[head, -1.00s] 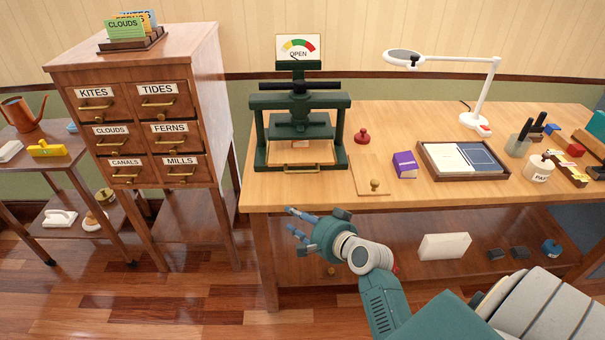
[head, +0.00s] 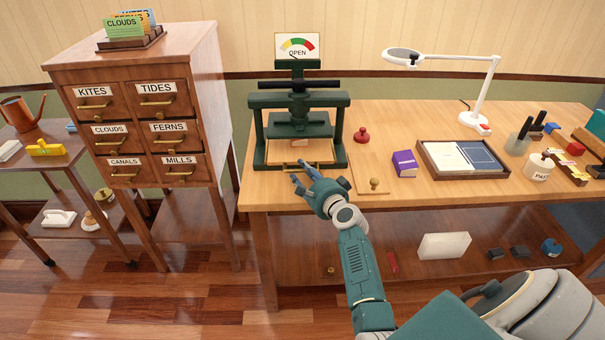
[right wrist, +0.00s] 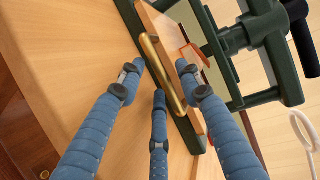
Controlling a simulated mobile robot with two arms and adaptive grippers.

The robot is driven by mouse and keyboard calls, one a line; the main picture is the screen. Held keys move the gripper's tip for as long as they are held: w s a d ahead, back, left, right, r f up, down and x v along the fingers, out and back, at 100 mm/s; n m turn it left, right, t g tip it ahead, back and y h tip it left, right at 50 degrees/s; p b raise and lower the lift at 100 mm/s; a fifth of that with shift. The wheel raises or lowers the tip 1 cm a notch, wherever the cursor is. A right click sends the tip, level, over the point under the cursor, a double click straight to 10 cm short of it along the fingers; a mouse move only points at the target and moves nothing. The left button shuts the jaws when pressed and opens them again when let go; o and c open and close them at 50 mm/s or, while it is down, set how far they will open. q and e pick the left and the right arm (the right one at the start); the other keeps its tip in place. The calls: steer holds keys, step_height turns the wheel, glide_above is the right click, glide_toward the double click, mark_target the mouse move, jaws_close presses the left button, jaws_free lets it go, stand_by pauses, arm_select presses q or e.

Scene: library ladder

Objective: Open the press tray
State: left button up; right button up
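My left gripper is not in view.
A drawer cabinet (head: 205,90) stands left. The floor before the bench is clear.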

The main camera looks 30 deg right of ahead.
steer(key=shift+w+d, duration=0.1)
steer(key=shift+w, duration=0.3)
jaws_close()
steer(key=shift+f, duration=0.1)
